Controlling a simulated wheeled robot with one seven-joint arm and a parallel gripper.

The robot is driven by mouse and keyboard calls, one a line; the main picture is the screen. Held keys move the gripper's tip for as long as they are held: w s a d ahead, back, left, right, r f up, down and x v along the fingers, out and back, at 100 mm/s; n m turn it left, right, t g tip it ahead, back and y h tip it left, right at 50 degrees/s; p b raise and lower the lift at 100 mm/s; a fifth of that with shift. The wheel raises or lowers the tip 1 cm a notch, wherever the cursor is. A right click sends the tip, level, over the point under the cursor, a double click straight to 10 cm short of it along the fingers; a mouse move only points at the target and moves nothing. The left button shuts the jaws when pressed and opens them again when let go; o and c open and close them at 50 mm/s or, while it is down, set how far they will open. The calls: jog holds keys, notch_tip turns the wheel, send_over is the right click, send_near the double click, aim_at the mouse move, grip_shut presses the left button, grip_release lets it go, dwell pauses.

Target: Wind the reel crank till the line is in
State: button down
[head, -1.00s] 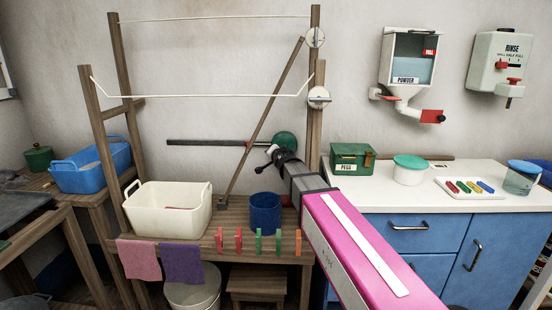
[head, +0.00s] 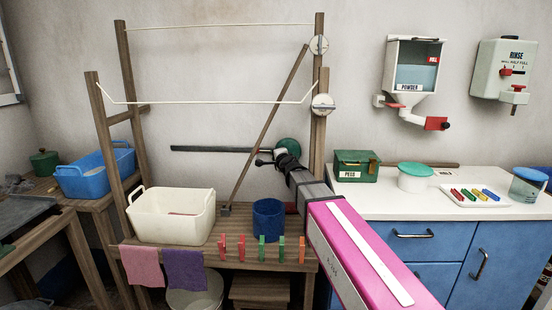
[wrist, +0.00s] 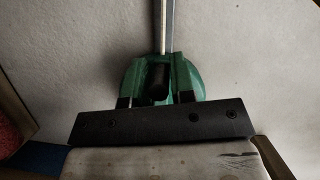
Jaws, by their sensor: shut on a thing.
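In the wrist view the green disc (wrist: 195,84) fills the middle. My gripper (head: 272,156) is at the reel, its fingers (wrist: 157,84) closed around a short black crank knob (wrist: 157,88). The rest of the crank is hidden. White line runs between the wooden posts: the upper stretch (head: 220,25) is nearly straight, the lower stretch (head: 210,103) has slanting ends.
A dark bar (head: 205,149) runs left from the reel, and a wooden pole (head: 270,120) leans across the frame. A white tub (head: 170,220) and blue bucket (head: 269,226) stand on the bench. A counter (head: 440,208) is at right.

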jog(key=shift+d+r+m+t+y, duration=0.1)
jog(key=shift+r+m+t+y, duration=0.2)
jog(key=shift+m, duration=0.4)
jog(key=shift+d+r+m+t+y, duration=0.1)
jog(key=shift+r+m+t, duration=0.2)
jog(key=shift+m, duration=0.4)
jog(key=shift+r+m, duration=0.2)
jog(key=shift+m, duration=0.1)
jog(key=c, duration=1.1)
grip_release()
jog(key=shift+a+f+n+g, duration=0.15)
jog(key=shift+f+n+g, duration=0.4)
jog(key=shift+n, duration=0.65)
jog(key=shift+f+n+g+h, duration=0.25)
jog(key=shift+f+n+h, duration=0.25)
jog(key=shift+n, duration=0.4)
